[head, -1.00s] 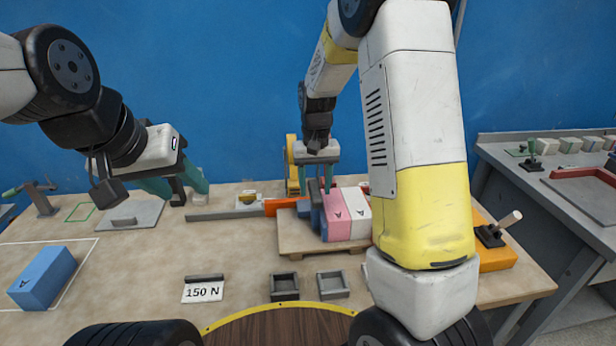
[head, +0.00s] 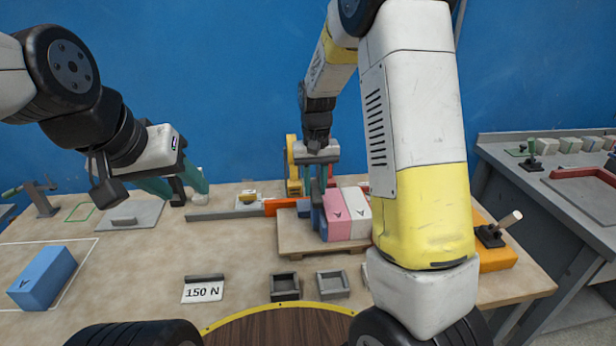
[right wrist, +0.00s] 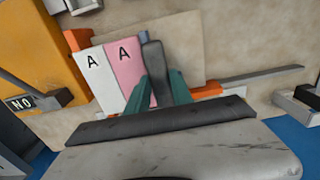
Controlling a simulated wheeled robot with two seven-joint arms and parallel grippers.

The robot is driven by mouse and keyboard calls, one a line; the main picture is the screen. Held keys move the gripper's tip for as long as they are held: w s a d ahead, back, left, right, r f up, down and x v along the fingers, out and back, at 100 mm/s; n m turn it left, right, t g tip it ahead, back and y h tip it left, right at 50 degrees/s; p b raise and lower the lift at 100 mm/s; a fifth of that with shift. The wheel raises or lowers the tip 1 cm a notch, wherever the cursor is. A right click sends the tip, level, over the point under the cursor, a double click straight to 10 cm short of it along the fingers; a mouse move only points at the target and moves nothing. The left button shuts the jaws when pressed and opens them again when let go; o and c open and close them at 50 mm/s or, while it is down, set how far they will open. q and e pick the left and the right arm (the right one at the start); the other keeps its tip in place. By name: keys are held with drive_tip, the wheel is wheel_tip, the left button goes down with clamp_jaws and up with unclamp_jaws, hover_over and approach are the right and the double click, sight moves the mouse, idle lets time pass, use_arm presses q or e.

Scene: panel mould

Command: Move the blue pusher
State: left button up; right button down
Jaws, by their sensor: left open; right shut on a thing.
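My right gripper (right wrist: 158,92) points down at the pallet with teal fingers shut on an upright dark grey handle (right wrist: 153,62). A narrow blue strip (right wrist: 153,99) shows between that handle and the pink block; it looks like part of the blue pusher, mostly hidden. In the head view a small blue piece (head: 303,209) shows left of the pink block (head: 337,222), under my right gripper (head: 318,184). The pink block stands against a white block (head: 357,213), both marked A. My left gripper (head: 186,190) is open and empty above the table at the left.
The blocks stand on a wooden pallet (head: 293,240). An orange bar (head: 283,206) and grey rail (head: 222,215) run behind it. A blue block (head: 42,276) lies at left. Two grey trays (head: 333,284) and a 150 N sign (head: 203,292) stand in front.

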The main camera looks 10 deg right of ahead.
drive_tip(key=shift+a, duration=0.1)
idle(0.7)
drive_tip(key=a, duration=2.5)
drive_tip(key=shift+a, duration=0.25)
drive_tip(key=c, duration=1.1)
unclamp_jaws()
drive_tip(key=shift+a, duration=0.15)
wheel_tip(320, 180, up, 8)
drive_tip(key=shift+f, duration=0.1)
